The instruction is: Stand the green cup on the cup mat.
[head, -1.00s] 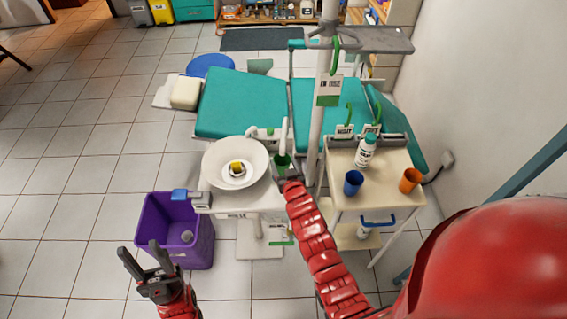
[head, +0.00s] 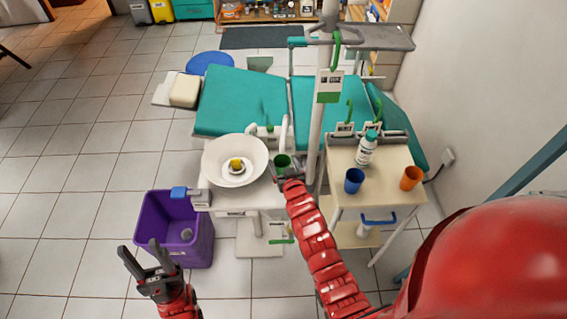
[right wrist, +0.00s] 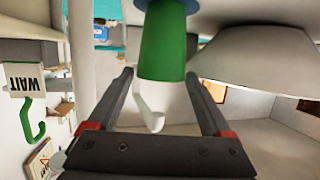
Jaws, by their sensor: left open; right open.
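The green cup (head: 282,161) is on the right side of the white basin unit, its mouth facing up. In the right wrist view, which is upside down, the green cup (right wrist: 164,45) has its base against a round blue surface (right wrist: 172,5), seemingly the cup mat. My right gripper (head: 286,174) is right at the cup. In the wrist view its open fingers (right wrist: 159,75) are on either side of the cup's rim end, with gaps visible. The mat is mostly hidden in the head view. My left gripper (head: 139,247) is open and empty at lower left.
A white basin (head: 235,170) is just left of the cup. A white pole (head: 316,130) rises close to its right. A cart (head: 380,158) holds a blue cup (head: 354,180), an orange cup (head: 411,178) and a bottle (head: 366,149). A purple bin (head: 155,215) stands at left.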

